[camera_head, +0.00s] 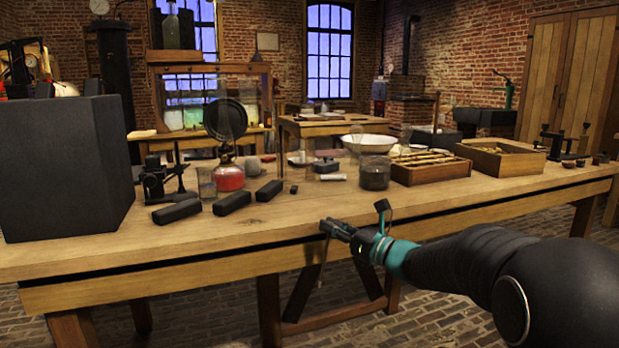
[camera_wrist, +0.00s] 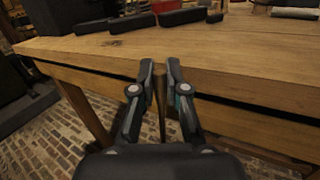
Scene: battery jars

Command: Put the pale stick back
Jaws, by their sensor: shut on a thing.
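My gripper (camera_head: 336,229) is in front of the table's near edge, over the brick floor. It also shows in the wrist view (camera_wrist: 160,72), where its two fingers are shut on a thin stick (camera_wrist: 161,92). The stick looks tan-brown here and runs down between the fingers. In the head view, the stick (camera_head: 323,262) hangs roughly upright below the fingertips, apart from the table. A wooden tray (camera_head: 443,179) with several long pieces in it stands on the right part of the table. A short whitish rod (camera_head: 333,177) lies on the tabletop left of a dark-filled glass jar (camera_head: 375,175).
The wooden table (camera_head: 300,222) has a bare front strip. Several black blocks (camera_head: 233,202) and a lamp with red liquid (camera_head: 229,177) stand left of centre. A large dark box (camera_head: 65,165) fills the far left. A second wooden box (camera_head: 500,165) stands right of the tray.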

